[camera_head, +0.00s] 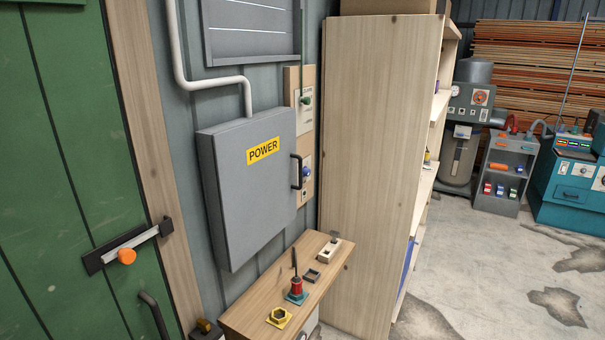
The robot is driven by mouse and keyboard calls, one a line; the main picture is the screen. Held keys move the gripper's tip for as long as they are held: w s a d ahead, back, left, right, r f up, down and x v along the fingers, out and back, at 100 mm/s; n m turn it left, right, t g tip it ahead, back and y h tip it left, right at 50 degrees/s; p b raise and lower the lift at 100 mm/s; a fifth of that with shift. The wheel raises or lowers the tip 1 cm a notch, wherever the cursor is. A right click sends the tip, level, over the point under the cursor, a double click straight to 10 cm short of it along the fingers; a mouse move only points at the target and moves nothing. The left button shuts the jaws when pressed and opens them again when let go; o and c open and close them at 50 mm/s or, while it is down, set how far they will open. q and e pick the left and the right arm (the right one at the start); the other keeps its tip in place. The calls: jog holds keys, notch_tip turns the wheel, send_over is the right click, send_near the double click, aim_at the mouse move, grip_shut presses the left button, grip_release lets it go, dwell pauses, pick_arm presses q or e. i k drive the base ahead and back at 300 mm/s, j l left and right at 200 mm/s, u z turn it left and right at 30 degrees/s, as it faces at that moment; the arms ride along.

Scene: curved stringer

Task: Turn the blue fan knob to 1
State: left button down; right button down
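The blue knob (306,172) sits on a pale wooden panel (306,140) on the wall, just right of the grey POWER box (240,195). It is small here, and I cannot read its setting or any numbers around it. The box's black handle (297,171) is close to its left side. A green knob (306,97) is higher on the same kind of panel. Neither of my grippers shows in the head view.
A wooden shelf top (270,291) below the box holds a red item (296,286), a yellow piece (278,317) and other small parts. A tall wooden cabinet (375,160) stands close on the right. A green door (65,150) is at left. Concrete floor (490,265) is open at right.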

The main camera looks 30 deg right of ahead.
aim_at(306, 172)
jog(key=i+l+z, duration=0.1)
jog(key=z, duration=0.3)
jog(key=i+l+z, duration=0.15)
jog(key=l+z, duration=0.2)
